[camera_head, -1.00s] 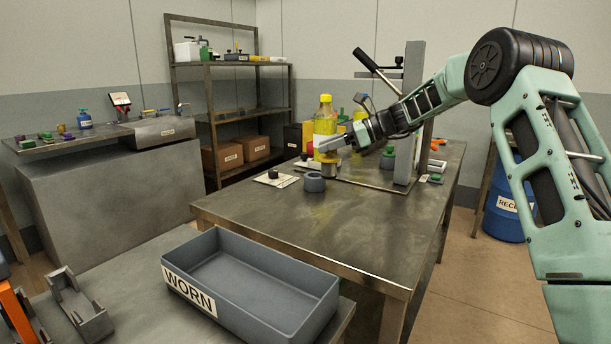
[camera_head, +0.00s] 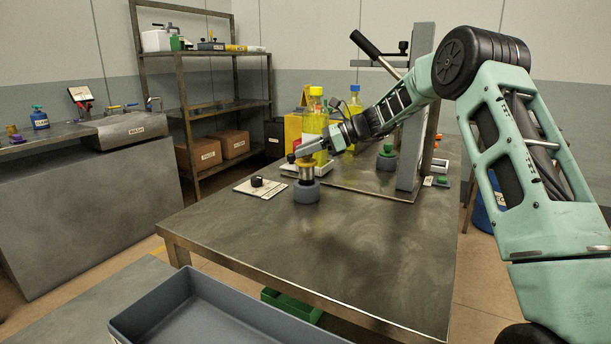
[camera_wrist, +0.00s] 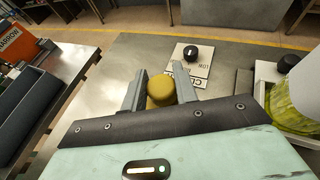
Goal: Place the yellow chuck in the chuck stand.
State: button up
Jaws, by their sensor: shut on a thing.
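The yellow chuck (camera_head: 305,162) has a yellow top and a metallic lower part. My gripper (camera_head: 309,151) is shut on it near its top. A round grey holder (camera_head: 306,192), which looks like the chuck stand, is on the table directly below the chuck in the head view. The chuck's lower end overlaps the holder's top; I cannot tell whether it is inside or just above. In the wrist view, the chuck's yellow top (camera_wrist: 161,90) is between the two fingers, and the holder is hidden.
A white card with a black knob (camera_head: 257,182) lies left of the holder. Yellow bottles (camera_head: 314,115) stand behind the gripper. A green-topped piece (camera_head: 387,151) sits by the grey upright post (camera_head: 410,150). The front of the table (camera_head: 320,245) is clear.

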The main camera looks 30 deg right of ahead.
aim_at(307, 168)
notch_tip(307, 168, down, 6)
jog(key=shift+r, duration=0.15)
jog(key=o, duration=1.1)
jog(key=shift+b, duration=0.3)
jog(key=shift+c, duration=0.2)
jog(key=v, duration=0.7)
jog(key=shift+s+d, duration=0.15)
jog(key=shift+s, duration=0.05)
jog(key=shift+r, duration=0.1)
